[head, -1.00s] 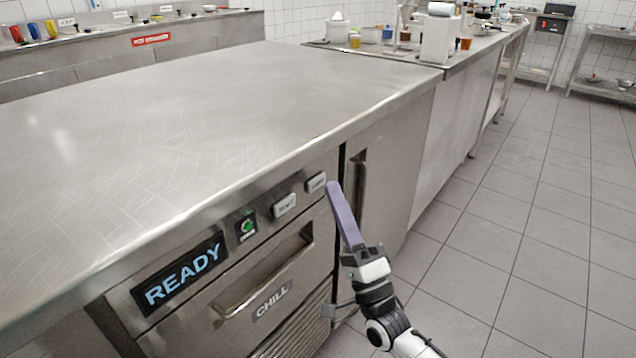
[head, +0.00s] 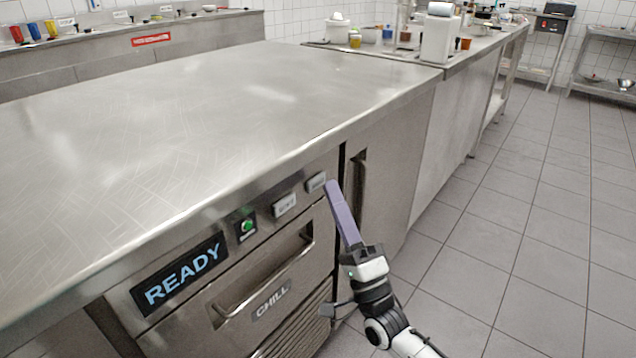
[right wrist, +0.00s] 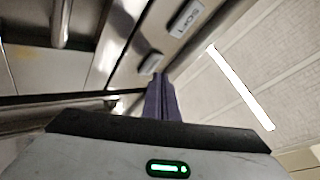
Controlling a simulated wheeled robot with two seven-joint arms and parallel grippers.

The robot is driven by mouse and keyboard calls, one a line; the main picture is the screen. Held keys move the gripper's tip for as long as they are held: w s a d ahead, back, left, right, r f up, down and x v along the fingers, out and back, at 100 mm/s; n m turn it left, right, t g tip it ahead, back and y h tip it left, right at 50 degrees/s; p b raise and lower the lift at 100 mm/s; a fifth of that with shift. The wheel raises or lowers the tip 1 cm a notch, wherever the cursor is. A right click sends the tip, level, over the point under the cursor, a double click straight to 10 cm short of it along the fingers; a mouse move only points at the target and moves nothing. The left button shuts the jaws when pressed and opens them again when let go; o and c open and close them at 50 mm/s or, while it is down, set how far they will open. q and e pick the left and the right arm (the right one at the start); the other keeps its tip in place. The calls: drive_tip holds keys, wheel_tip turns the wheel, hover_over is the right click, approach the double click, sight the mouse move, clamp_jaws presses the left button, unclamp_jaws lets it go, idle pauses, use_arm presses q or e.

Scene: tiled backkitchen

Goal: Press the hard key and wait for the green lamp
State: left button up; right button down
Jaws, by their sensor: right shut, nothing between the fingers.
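The chiller's front panel carries two pale keys in the head view. The right-hand key (head: 316,182) sits near the cabinet gap; its label is too small to read. The left-hand key (head: 285,204) appears in the right wrist view with a label that looks like SOFT (right wrist: 187,18). A round green lamp (head: 246,226) shows green left of the keys. The display (head: 180,273) reads READY. My right gripper (head: 332,184) is shut and empty, its purple fingertips just right of the right-hand key. In the wrist view that key (right wrist: 150,62) lies just beyond the fingertips (right wrist: 158,78); contact cannot be told.
The steel worktop (head: 200,120) overhangs the panel and is bare. A drawer handle (head: 265,278) juts out below the keys, and a vertical door handle (head: 359,182) stands right of them. The tiled floor (head: 510,240) at right is open.

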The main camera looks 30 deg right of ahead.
drive_tip(key=shift+w+a, duration=0.1)
drive_tip(key=shift+w, duration=0.2)
drive_tip(key=shift+w, duration=0.15)
idle(0.4)
drive_tip(key=shift+w+a, duration=0.2)
drive_tip(key=shift+w, duration=0.15)
idle(0.3)
drive_tip(key=shift+s, duration=0.15)
drive_tip(key=shift+s+d, duration=0.35)
drive_tip(key=shift+s, duration=0.45)
